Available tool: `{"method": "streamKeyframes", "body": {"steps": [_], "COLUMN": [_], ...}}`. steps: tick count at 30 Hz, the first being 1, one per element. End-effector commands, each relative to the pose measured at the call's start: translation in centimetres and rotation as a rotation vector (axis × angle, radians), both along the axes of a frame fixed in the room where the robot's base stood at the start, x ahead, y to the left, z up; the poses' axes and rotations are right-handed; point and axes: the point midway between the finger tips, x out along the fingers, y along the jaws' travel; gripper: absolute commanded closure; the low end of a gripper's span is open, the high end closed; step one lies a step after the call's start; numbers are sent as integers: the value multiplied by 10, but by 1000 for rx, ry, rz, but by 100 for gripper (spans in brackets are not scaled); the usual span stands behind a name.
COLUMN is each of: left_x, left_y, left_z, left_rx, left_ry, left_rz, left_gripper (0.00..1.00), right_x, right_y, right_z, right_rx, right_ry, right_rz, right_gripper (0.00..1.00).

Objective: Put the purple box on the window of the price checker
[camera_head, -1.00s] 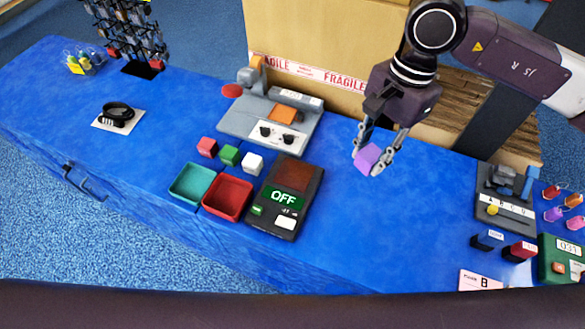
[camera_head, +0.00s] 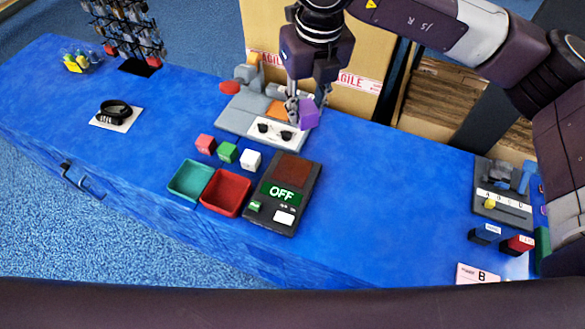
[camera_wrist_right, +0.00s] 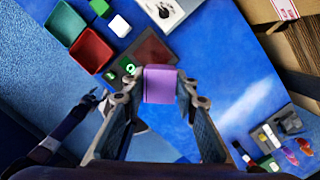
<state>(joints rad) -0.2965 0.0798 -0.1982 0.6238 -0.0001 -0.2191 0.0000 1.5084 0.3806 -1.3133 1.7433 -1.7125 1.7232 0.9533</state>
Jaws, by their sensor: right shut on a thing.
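The purple box (camera_head: 309,115) is held in my right gripper (camera_head: 300,108), above the right front edge of the grey station with the sunglasses. In the right wrist view, the purple box (camera_wrist_right: 160,85) sits between the two fingers of the right gripper (camera_wrist_right: 158,92). The price checker (camera_head: 272,218) is a black device on the blue counter, with a green "OFF" display and a dark red window (camera_head: 293,171) at its far end. The window is bare. It also shows in the right wrist view (camera_wrist_right: 152,48), beyond the box.
Red (camera_head: 205,144), green (camera_head: 228,152) and white (camera_head: 250,160) cubes stand left of the price checker, behind a teal tray (camera_head: 190,181) and a red tray (camera_head: 226,193). The grey station (camera_head: 232,118) stands behind them.

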Motion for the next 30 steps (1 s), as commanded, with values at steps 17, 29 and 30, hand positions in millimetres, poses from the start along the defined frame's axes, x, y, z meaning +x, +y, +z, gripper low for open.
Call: {"method": "streamKeyframes", "body": {"steps": [17, 29, 30], "left_x": [-8, -6, -6], "left_y": [1, 0, 0], "left_z": [7, 23, 24], "left_rx": [2, 1, 1], "left_ry": [12, 10, 9], "left_rz": [-1, -3, -3], "left_gripper": [50, 50, 50], "right_x": [6, 7, 7], "right_y": [24, 25, 24], "right_z": [-33, -131, -137], "right_rx": [-2, 0, -1], "right_ry": [6, 3, 2], "right_rz": [-377, -375, -374], "right_gripper": [98, 98, 98]}}
